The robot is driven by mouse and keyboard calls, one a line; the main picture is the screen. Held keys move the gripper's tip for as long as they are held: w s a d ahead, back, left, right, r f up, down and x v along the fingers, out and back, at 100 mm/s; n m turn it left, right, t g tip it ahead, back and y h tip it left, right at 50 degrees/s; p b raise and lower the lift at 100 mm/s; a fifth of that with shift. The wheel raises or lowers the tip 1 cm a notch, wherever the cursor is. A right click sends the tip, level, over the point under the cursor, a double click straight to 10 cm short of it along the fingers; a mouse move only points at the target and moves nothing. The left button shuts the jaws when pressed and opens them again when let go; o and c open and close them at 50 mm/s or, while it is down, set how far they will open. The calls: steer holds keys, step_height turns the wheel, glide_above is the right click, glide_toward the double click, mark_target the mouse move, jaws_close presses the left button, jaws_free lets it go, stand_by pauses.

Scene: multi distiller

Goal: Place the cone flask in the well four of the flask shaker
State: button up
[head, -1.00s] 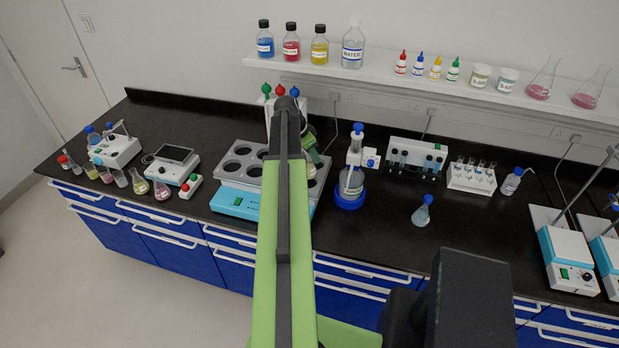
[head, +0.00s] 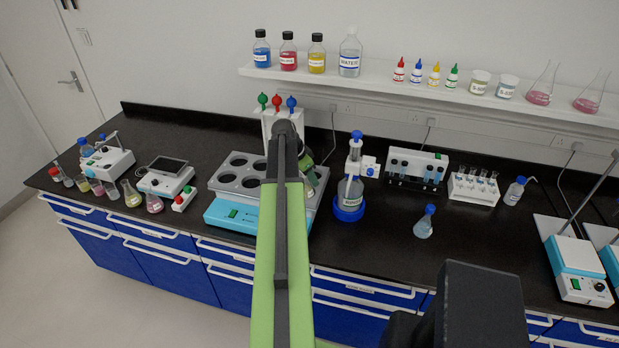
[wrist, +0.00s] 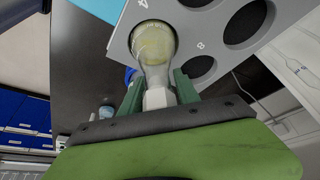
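The cone flask (wrist: 154,62) is clear with pale yellowish contents. In the wrist view its round base lies over the well marked 4 of the grey flask shaker (wrist: 205,22); I cannot tell whether it is fully seated. My gripper (wrist: 158,82) has one green finger on each side of the flask's neck and looks shut on it. In the head view the flask shaker (head: 230,208), grey-topped with a turquoise front, stands left of my arm. My arm covers its middle, and the gripper (head: 306,160) is partly hidden over its right side.
A blue-based bottle device (head: 349,207) stands close right of the shaker. A blue-capped flask (head: 424,222) stands farther right. Behind the shaker is a rack with coloured tops (head: 277,104). A white-topped device (head: 166,180) stands left. The bench front between the blue-capped flask and the hotplates is clear.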

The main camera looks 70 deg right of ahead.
steer(key=shift+o, duration=0.6)
steer(key=shift+r, duration=0.15)
steer(key=p+v, duration=1.1)
steer(key=v, duration=0.1)
